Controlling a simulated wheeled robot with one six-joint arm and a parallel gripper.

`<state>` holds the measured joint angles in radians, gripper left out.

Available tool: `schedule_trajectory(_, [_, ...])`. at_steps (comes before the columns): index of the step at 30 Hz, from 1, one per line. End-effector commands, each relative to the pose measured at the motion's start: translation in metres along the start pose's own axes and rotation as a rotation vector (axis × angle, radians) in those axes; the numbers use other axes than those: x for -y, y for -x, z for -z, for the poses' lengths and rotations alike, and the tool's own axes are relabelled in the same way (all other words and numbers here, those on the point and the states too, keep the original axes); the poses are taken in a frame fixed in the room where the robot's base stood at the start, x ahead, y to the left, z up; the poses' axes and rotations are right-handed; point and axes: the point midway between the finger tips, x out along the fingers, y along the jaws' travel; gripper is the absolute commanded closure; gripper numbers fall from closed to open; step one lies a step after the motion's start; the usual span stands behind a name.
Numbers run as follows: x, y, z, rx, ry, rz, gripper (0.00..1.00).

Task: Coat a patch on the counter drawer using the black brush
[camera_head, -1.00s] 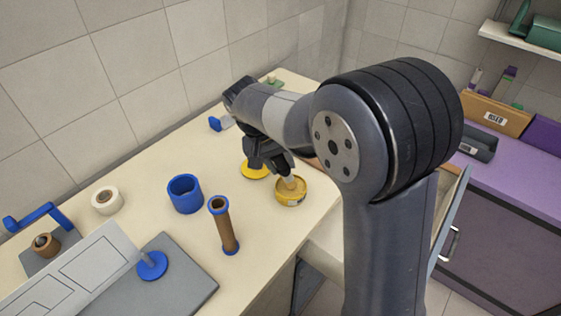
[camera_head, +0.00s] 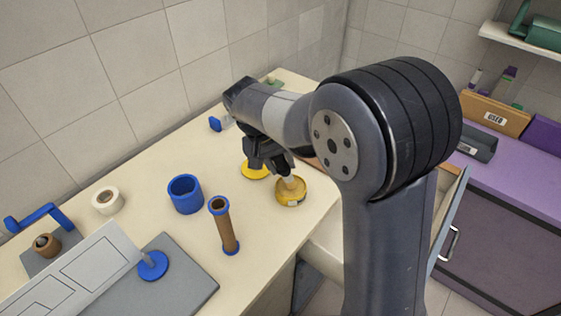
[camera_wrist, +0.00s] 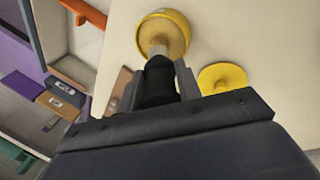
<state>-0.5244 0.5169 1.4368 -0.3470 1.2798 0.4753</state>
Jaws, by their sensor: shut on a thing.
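My gripper (camera_head: 272,160) is shut on the black brush (camera_wrist: 158,80), seen by its dark handle in the wrist view. The brush's pale lower part reaches down into the open yellow pot (camera_head: 291,196), and its tip is hidden inside. The pot also shows in the wrist view (camera_wrist: 178,28). A yellow lid (camera_head: 254,171) lies flat on the counter beside the pot; it is also in the wrist view (camera_wrist: 222,75). The counter drawer (camera_head: 452,215) stands open at the counter's right side, partly hidden behind my arm. No patch can be made out on it.
On the counter (camera_head: 150,205) stand a blue cup (camera_head: 185,195), a brown tube with blue ends (camera_head: 226,228) and a white roll (camera_head: 107,201). A grey board (camera_head: 185,280) bears a blue disc (camera_head: 152,266). A purple worktop (camera_head: 510,185) with boxes is at right.

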Motion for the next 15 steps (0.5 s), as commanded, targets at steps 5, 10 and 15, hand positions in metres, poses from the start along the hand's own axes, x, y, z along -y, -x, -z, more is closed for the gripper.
schedule_trajectory(5, [-0.006, 0.017, 0.001, -0.002, 0.000, 0.000, 0.95])
schedule_trajectory(10, [-0.011, 0.030, 0.002, -0.002, 0.000, 0.000, 0.95])
schedule_trajectory(15, [-0.015, 0.043, 0.003, -0.003, 0.000, 0.000, 0.95])
